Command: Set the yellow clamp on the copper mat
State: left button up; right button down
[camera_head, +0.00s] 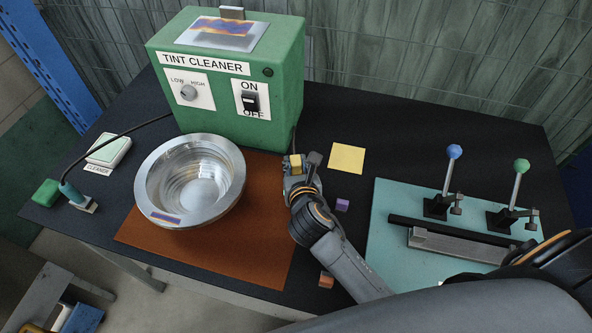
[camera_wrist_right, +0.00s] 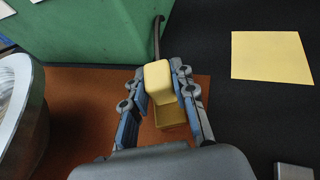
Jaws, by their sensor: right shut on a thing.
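The yellow clamp (camera_head: 296,162) is a small block-like piece held between the fingers of my right gripper (camera_head: 300,170). In the right wrist view the yellow clamp (camera_wrist_right: 159,82) sits between both blue-padded fingertips of the right gripper (camera_wrist_right: 160,95), with a darker yellow part below it. The copper mat (camera_head: 265,230) lies on the black table, partly under a metal bowl. The clamp is over the mat's back right part; the copper mat also shows in the right wrist view (camera_wrist_right: 85,110). I cannot tell whether the clamp touches it. My left gripper is out of view.
A green TINT CLEANER box (camera_head: 225,110) stands behind the mat. The metal bowl (camera_head: 190,180) covers the mat's left part. A yellow square (camera_head: 347,158), a purple block (camera_head: 342,205) and an orange block (camera_head: 326,280) lie nearby. A teal board (camera_head: 390,215) with levers is at right.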

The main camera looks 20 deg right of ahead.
jog(key=shift+r, duration=0.1)
jog(key=c, duration=1.1)
grip_release()
jog(key=shift+f, duration=0.2)
jog(key=shift+r, duration=0.1)
jog(key=shift+s+r, duration=0.1)
jog(key=shift+s, duration=0.15)
jog(key=v, duration=1.1)
jog(key=shift+s+r, duration=0.15)
jog(key=shift+s, duration=0.15)
jog(key=shift+a, duration=0.1)
